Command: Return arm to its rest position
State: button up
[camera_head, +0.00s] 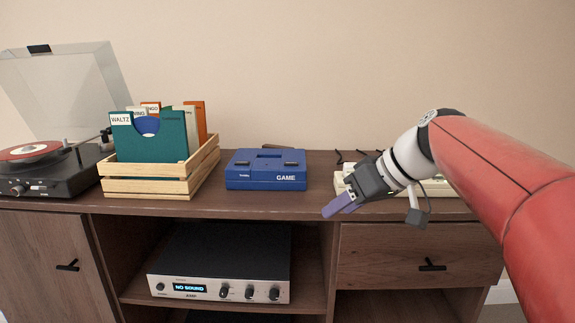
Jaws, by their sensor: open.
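My gripper (342,205) is at the end of my red arm, which reaches in from the right. It points down and to the left, in front of the sideboard top's front edge. Its jaws are open, and I see nothing held in them. The purple fingers overlap each other from this side, so the gap between them is hard to see. The gripper is to the right of the blue game console (266,172) and apart from it in the picture.
A cream-coloured device (440,188) sits partly hidden behind my gripper. A wooden crate (147,186) of record sleeves and a turntable (50,172) with a raised clear lid stand left. An amplifier (222,262) reading "NO SOUND" sits on the shelf below. A drawer (400,250) is shut.

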jog(key=s+d+f+m+h, duration=0.2)
jog(key=s+f+m+h, duration=0.1)
jog(key=s+f, duration=0.5)
jog(key=s+d+f+m+h, duration=0.3)
jog(key=s+f, duration=0.5)
jog(key=s, duration=0.4)
jog(key=shift+s+f+m+t+h+p, duration=0.2)
jog(key=shift+s+m+t+h+p, duration=0.15)
jog(key=shift+m+h, duration=0.25)
